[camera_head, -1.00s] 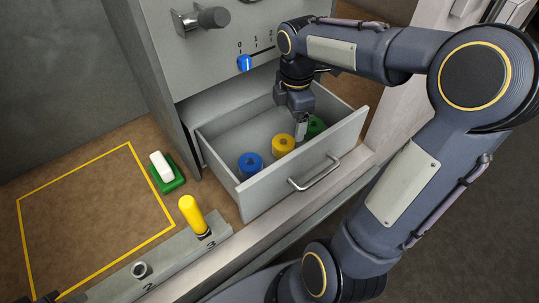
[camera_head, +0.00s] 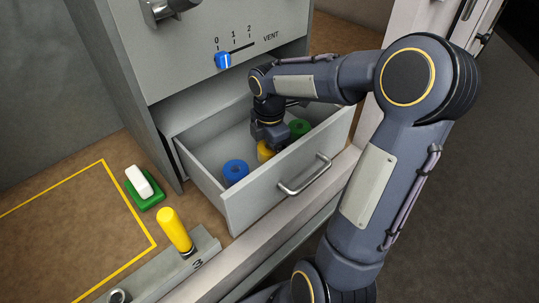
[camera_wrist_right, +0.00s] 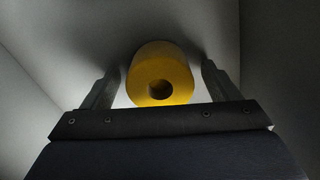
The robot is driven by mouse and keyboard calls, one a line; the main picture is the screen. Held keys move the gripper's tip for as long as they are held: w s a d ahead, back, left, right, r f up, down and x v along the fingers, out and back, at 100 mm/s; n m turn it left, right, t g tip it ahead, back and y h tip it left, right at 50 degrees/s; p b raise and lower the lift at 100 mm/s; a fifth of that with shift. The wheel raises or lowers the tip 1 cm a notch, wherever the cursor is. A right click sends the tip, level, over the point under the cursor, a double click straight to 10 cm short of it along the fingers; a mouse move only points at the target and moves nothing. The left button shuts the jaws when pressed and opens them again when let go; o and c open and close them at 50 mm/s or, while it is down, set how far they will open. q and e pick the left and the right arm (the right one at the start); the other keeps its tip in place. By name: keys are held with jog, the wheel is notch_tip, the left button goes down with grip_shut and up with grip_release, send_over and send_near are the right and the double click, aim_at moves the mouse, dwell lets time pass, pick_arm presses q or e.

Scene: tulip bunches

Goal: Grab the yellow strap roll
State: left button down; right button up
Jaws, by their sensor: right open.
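The yellow strap roll (camera_head: 265,151) lies in the open grey drawer (camera_head: 228,203), between a blue roll (camera_head: 235,172) and a green roll (camera_head: 299,129). My right gripper (camera_head: 268,142) is lowered into the drawer at the yellow roll and partly covers it in the head view. In the right wrist view the yellow roll (camera_wrist_right: 160,75) shows its round end with a dark hole, between the two open fingers of my right gripper (camera_wrist_right: 160,88). Gaps show between the roll and both fingers. My left gripper is not in view.
The drawer front has a metal handle (camera_head: 305,177). The cabinet above carries a blue slider (camera_head: 223,60). At left, a white block on a green base (camera_head: 151,202) and a yellow cylinder (camera_head: 175,230) stand near a yellow outlined area.

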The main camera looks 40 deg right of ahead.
jog(key=c, duration=1.2)
jog(key=shift+o, duration=0.2)
